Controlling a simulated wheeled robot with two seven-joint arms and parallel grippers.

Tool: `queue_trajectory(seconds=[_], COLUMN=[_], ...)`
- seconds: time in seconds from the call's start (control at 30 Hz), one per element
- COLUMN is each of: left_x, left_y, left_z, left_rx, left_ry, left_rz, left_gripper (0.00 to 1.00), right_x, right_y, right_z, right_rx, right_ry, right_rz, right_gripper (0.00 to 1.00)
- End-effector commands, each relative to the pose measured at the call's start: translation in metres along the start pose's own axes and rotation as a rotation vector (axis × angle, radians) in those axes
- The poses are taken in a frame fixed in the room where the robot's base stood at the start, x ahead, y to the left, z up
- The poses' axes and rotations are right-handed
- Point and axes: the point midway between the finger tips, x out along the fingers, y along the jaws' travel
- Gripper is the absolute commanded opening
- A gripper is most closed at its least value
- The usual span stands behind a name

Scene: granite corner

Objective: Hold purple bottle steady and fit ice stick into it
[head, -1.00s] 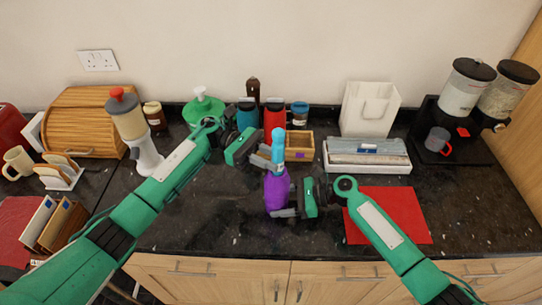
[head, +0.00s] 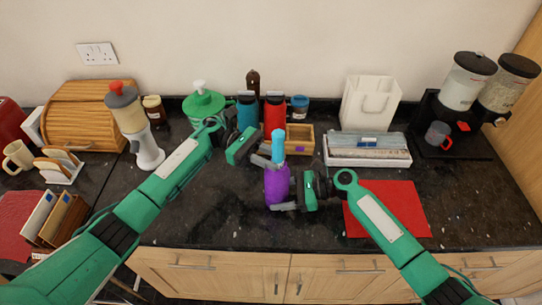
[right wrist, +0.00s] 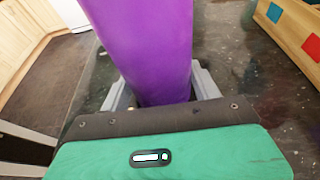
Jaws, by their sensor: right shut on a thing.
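The purple bottle (head: 277,187) stands upright at the middle of the counter. My right gripper (head: 285,200) is shut on it from the right; the bottle (right wrist: 148,50) also fills the middle of the right wrist view, between the fingers (right wrist: 160,95). The light-blue ice stick (head: 278,145) is upright over the bottle, its lower end at the bottle's mouth. How far it is inside is hidden. My left gripper (head: 267,162) is beside the stick's lower part, fingers pointing right. I cannot tell whether they grip it.
A red mat (head: 400,215) lies to the right. Behind are a wooden box (head: 300,136), a white tray (head: 368,160), a red bottle (head: 274,115) and a blue bottle (head: 247,112). A grey-topped dispenser (head: 128,112) stands left. The front counter is clear.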

Motion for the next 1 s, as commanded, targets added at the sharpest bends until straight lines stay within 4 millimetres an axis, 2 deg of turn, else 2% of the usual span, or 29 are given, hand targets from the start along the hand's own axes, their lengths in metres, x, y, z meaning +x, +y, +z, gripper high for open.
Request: queue_trajectory(seconds=[0.03,0.1,0.13,0.43,0.53,0.67,0.9,1.0], left_x=[0.0,0.0,0.0,-0.001,-0.009,-0.03,-0.083,-0.099], left_y=[0.0,0.0,0.0,0.0,0.0,0.001,0.001,0.001], left_z=[-0.002,-0.002,-0.002,-0.002,-0.002,-0.002,-0.002,-0.002], left_rx=[-0.002,-0.003,-0.003,-0.003,-0.004,-0.004,-0.005,-0.003], left_ry=[0.002,0.002,0.003,0.003,0.004,0.004,0.005,0.004], left_rz=[0.001,0.001,0.001,0.001,0.004,0.005,0.005,0.003], left_gripper=[0.33,0.47,0.51,0.51,0.51,0.51,0.51,0.51], right_x=[0.0,0.0,0.0,0.0,0.0,0.0,0.0,0.0], right_y=[0.0,0.0,0.0,0.0,0.0,0.0,0.0,0.0], right_z=[0.0,0.0,0.0,0.0,0.0,-0.001,-0.001,-0.001], right_rx=[0.0,0.0,0.0,0.0,0.0,0.0,0.0,0.0], right_ry=[0.0,0.0,0.0,0.0,0.001,0.001,0.001,0.001], right_rz=[0.0,0.0,0.0,0.0,0.0,0.0,0.0,0.0], right_gripper=[0.5,0.51,0.51,0.5,0.5,0.5,0.5,0.5])
